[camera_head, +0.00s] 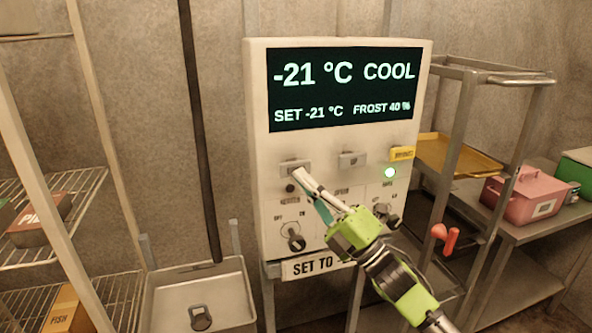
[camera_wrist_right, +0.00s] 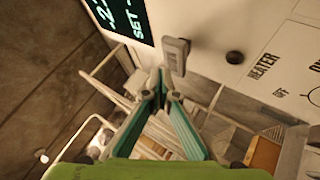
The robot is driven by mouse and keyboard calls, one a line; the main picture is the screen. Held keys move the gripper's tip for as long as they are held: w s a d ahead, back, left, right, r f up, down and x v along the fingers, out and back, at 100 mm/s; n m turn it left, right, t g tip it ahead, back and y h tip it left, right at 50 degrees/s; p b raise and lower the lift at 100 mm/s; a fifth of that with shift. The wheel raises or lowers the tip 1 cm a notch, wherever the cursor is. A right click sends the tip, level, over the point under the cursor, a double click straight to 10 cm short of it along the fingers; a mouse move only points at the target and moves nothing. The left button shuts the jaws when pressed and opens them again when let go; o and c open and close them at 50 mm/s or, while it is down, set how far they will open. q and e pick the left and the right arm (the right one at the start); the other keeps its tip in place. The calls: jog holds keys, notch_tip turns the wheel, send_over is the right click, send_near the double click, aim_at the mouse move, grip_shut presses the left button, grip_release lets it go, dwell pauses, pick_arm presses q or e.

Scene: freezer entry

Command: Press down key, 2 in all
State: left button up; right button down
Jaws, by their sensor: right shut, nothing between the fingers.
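A pale control panel (camera_head: 340,142) hangs on the wall. Its dark display (camera_head: 345,88) reads -21 °C, COOL, SET -21 °C and FROST 40 %. A left grey key (camera_head: 293,165) and a right grey key (camera_head: 352,159) sit below it; I cannot read their labels to tell which is down. My right gripper (camera_head: 299,173) is shut and empty, its tips at the lower edge of the left key. In the right wrist view the shut tips (camera_wrist_right: 161,73) are beside a grey raised key (camera_wrist_right: 175,55); whether they touch is unclear. My left gripper is not in view.
A small black button (camera_head: 290,188) and a knob (camera_head: 295,242) lie below the left key. My arm partly hides the SET TO sign (camera_head: 312,266). A metal rack with a yellow tray (camera_head: 455,158) stands close on the right.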

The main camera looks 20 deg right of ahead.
jog(key=shift+w, duration=0.15)
jog(key=shift+w, duration=0.3)
jog(key=shift+w+b, duration=0.4)
jog(key=shift+w, duration=0.1)
dwell(0.7)
jog(key=shift+s, duration=0.95)
jog(key=s, duration=0.5)
jog(key=shift+d+p, duration=0.1)
jog(key=shift+p, duration=0.25)
dwell(0.4)
